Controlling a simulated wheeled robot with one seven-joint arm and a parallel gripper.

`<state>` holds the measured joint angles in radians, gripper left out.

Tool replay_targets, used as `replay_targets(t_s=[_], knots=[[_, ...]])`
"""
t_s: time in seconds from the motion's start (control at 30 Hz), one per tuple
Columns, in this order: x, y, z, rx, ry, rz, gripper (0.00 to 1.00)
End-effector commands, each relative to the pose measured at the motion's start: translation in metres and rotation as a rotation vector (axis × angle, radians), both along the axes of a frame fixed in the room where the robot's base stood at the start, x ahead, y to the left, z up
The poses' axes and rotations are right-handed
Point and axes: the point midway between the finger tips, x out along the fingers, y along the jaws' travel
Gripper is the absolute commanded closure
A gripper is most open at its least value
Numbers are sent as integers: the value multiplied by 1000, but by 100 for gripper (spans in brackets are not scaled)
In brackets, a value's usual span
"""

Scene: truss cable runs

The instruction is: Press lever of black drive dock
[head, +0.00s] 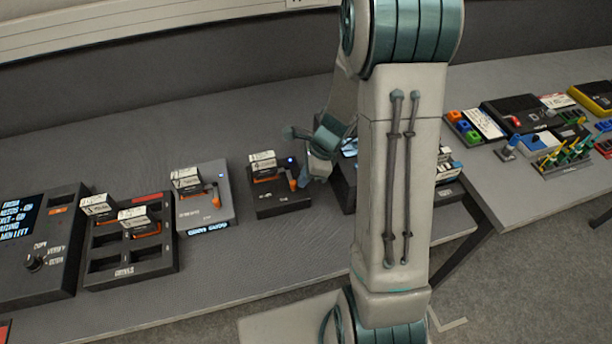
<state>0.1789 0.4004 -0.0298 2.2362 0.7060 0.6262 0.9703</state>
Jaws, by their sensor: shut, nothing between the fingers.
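The black drive dock (281,203) stands on the grey bench, left of my arm. A white-labelled drive (262,163) sits upright in its slot, and a small blue light shows at its back right. The dock's orange lever (292,181) is on its right side. My gripper (305,179) is shut and empty, close beside the lever on its right. Whether it touches the lever I cannot tell at this size.
A grey dock (220,172) with its own drive and orange lever stands to the left. Further left are a black tray (130,272) holding drives and a console (62,262) with a screen and knob. The bench front is clear. Another table (540,195) stands right.

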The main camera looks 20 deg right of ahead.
Motion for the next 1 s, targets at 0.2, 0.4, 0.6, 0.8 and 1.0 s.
replay_targets(t_s=[0.2, 0.4, 0.6, 0.8, 1.0], knots=[[0, 0, 0, 0, 1, 1, 100], [0, 0, 1, 0, 1, 1, 100], [0, -3, 13, 0, 0, 2, 100], [-1, -12, 37, 0, -1, 2, 100], [-2, -21, 66, 0, 0, 3, 100]])
